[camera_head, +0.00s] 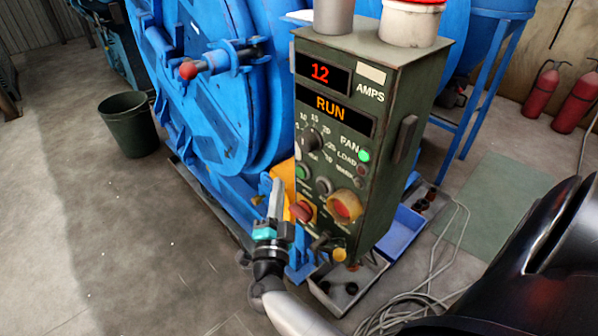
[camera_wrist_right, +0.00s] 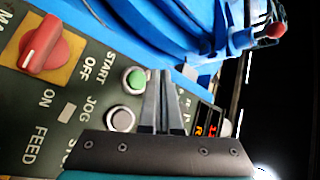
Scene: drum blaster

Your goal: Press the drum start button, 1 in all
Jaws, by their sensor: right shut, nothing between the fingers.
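The control box (camera_head: 385,110) is dark green, with a red "12" display and an amber "RUN" display (camera_head: 330,110). The green start button (camera_head: 302,171) sits low on the left of its face. In the right wrist view the green button (camera_wrist_right: 134,78) is beside the fingers, near the word START, above a grey button (camera_wrist_right: 121,118). My right gripper (camera_head: 277,188) is shut and empty, pointing up just left of the box face. In the wrist view its fingers (camera_wrist_right: 160,78) lie right of the button; contact cannot be told. My left gripper is not in view.
A red selector knob on a yellow plate (camera_wrist_right: 65,68) and a yellow-ringed red button (camera_head: 344,206) are on the panel. The blue drum machine (camera_head: 215,110) stands behind left. A bin (camera_head: 128,125) is at left. Trays and a cable (camera_head: 445,255) lie on the floor right.

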